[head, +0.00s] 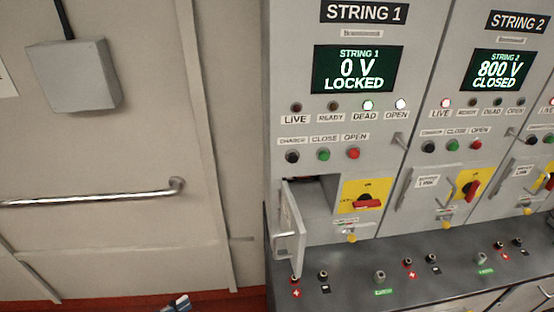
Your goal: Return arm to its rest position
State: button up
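My gripper is not in view. A small blue-and-grey piece, which looks like part of my arm, shows at the bottom edge, left of the cabinet. The String 1 panel (290,75) has a display (353,70) reading 0 V LOCKED, with the DEAD and OPEN lamps lit. Its small compartment door (292,229) stands open, swung out to the left. The red switch handle (367,203) on the yellow plate lies roughly level.
The String 2 display (499,70) reads 800 V CLOSED, and its red handle (471,190) is tilted upright. A dark ledge (340,272) with several terminals juts out below the panels. A wall rail (95,198) and grey box (73,76) are at left.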

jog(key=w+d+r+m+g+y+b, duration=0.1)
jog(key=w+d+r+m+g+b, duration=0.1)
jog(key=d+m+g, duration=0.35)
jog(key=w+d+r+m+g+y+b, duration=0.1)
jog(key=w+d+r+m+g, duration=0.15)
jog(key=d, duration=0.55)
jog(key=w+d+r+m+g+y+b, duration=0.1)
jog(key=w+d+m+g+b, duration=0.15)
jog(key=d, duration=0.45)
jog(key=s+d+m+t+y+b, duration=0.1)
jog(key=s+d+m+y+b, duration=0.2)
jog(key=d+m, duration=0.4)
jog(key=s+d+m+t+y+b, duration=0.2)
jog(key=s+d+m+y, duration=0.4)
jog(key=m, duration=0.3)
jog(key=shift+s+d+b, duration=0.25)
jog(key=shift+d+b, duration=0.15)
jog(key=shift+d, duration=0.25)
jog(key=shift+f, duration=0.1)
